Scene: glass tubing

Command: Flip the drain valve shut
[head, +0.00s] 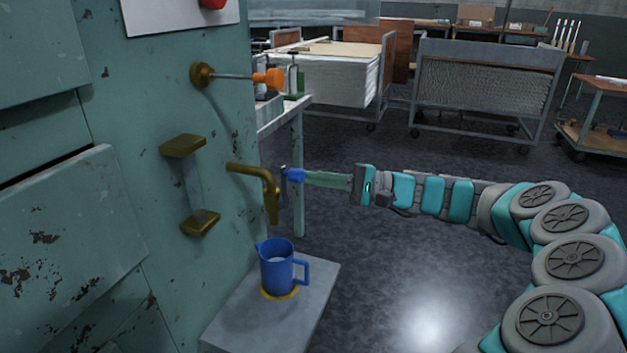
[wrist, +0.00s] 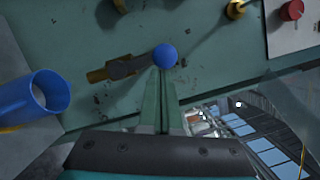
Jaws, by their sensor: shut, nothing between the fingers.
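The drain tap is a brass spout (head: 256,175) that sticks out of the green panel and bends down. A blue knob (head: 293,175) shows just right of the spout in the head view. In the wrist view the blue ball knob (wrist: 165,56) sits at the end of a short grey lever beside the brass body (wrist: 100,75). My gripper (head: 308,178) is shut and empty, with its green fingertips at the knob. In the wrist view the shut fingertips (wrist: 163,76) overlap the knob's edge; I cannot tell whether they touch.
A blue jug (head: 276,270) stands upright on a grey stand (head: 235,318) below the spout. Above are a rod with an orange knob (head: 269,78) and a red button (head: 213,3). A brass-ended sight glass (head: 194,185) is left of the spout. Open floor lies to the right.

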